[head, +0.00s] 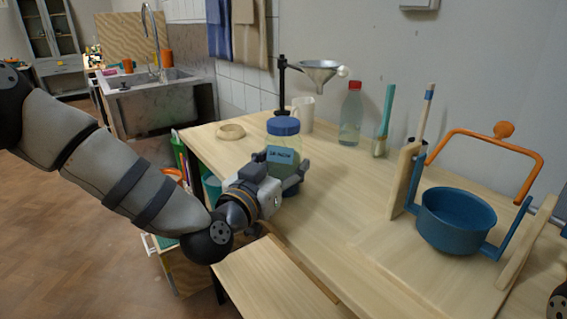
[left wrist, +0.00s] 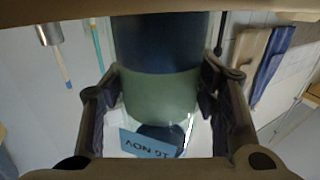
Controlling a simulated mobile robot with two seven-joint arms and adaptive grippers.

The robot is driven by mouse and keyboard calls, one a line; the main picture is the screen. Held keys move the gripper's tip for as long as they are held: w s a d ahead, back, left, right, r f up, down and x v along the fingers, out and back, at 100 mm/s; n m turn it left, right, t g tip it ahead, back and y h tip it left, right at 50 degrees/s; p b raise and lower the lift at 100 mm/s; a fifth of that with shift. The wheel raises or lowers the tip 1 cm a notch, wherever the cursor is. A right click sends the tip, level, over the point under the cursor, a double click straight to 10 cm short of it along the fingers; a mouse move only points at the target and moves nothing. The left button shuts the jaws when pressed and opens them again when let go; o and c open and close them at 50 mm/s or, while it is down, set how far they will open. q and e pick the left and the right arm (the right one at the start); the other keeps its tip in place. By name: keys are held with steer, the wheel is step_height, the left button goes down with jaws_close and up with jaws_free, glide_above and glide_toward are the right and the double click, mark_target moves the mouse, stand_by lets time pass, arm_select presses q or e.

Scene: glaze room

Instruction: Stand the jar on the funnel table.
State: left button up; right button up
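The jar (head: 282,150) has a blue lid, a pale green see-through body, a dark blue lower part and a blue label. My left gripper (head: 276,172) has its fingers on both sides of the jar and is shut on it. In the left wrist view the jar (left wrist: 160,95) fills the middle between the finger pads, its label upside down. The jar looks upright over the front left part of the wooden table (head: 325,205). Whether its base touches the top is hard to tell. A metal funnel (head: 319,72) hangs from a black stand on this table.
Near the jar are a shallow wooden ring or dish (head: 231,131) and a white mug (head: 303,113). A red-capped bottle (head: 351,115) and brush (head: 384,122) stand behind. A blue pot (head: 456,222) in a wooden frame is at right. The middle of the table is clear.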

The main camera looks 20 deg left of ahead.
arm_select(q)
steer(key=o, duration=0.3)
steer(key=shift+o, duration=0.2)
